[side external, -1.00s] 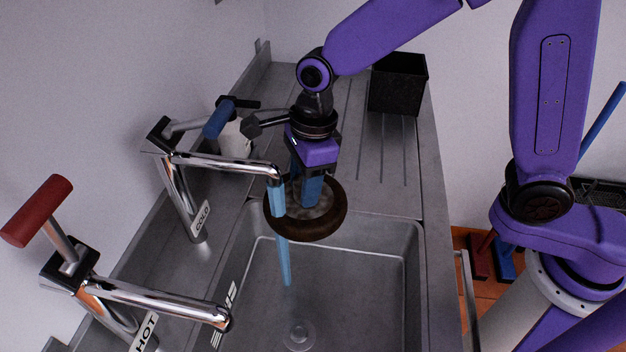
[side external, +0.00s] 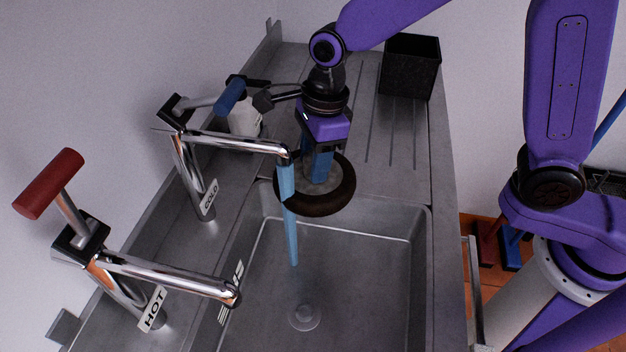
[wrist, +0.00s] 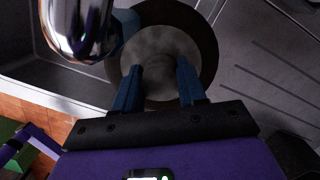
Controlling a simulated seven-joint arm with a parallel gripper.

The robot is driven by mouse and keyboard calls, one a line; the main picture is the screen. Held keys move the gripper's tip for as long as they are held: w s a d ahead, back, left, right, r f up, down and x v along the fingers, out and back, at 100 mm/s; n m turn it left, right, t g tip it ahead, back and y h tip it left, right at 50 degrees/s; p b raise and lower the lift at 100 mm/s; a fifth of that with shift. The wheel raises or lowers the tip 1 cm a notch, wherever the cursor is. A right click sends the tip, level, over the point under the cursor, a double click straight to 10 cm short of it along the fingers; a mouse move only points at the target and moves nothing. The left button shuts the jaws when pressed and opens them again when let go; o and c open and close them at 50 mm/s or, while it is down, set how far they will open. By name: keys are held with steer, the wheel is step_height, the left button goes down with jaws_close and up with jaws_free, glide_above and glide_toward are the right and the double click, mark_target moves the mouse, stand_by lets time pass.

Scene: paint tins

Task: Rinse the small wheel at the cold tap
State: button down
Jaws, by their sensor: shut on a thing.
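The small wheel (side external: 335,203), with a dark brown rim and a grey centre, hangs flat over the back of the sink. My gripper (side external: 318,178) points down and is shut on the wheel's grey middle; in the wrist view its blue fingers (wrist: 160,72) stand at the wheel's centre (wrist: 158,50). The cold tap (side external: 235,143), with a blue handle (side external: 230,96) and a COLD label, has its spout end just left of the wheel. A blue water stream (side external: 291,235) falls from it across the wheel's left rim in this view. I cannot tell whether it touches the rim.
The hot tap (side external: 165,273), with a red handle (side external: 48,183), stands nearer the camera; no water shows under it. A pale container (side external: 244,122) stands behind the cold tap. A black box (side external: 409,68) sits on the ridged drainer (side external: 385,135). The sink (side external: 360,280) is empty.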

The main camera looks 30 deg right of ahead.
stand_by(0.4)
steer(key=shift+s+a, duration=0.35)
steer(key=shift+a, duration=0.05)
steer(key=shift+s, duration=0.1)
steer(key=s+d, duration=0.5)
steer(key=shift+s+d, duration=0.2)
steer(key=shift+s, duration=0.15)
stand_by(0.6)
stand_by(1.2)
steer(key=s+d+r, duration=0.3)
steer(key=r, duration=0.1)
steer(key=shift+s+d, duration=0.2)
steer(key=shift+s, duration=0.15)
steer(key=shift+w, duration=0.1)
stand_by(1.0)
